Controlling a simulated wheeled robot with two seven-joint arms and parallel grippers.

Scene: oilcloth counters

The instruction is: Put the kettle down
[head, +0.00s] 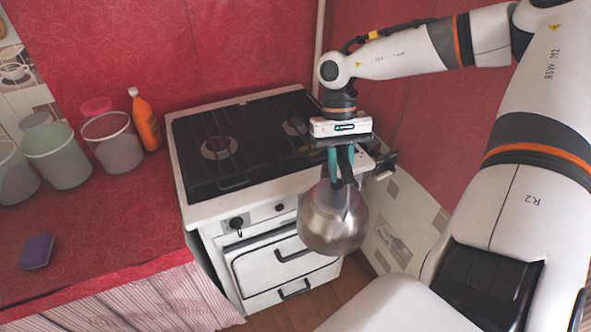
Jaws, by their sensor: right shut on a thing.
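The kettle (332,226) is a round, shiny metal vessel with a dark handle. It hangs in the air in front of the right front part of the stove (190,216), and it hides part of the stove's front. My right gripper (341,164) points down and is shut on the kettle's handle, with its greenish fingers around it. The stove is white with a dark top and burners (219,147); no pot stands on the parts of the top that show. My left gripper is not in view.
A red counter (110,230) adjoins the stove on the left. It holds several buckets, one of them grey (113,145), an orange bottle (145,120) and a purple sponge (37,251). A red wall is behind, and a tiled panel (402,215) is at the right.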

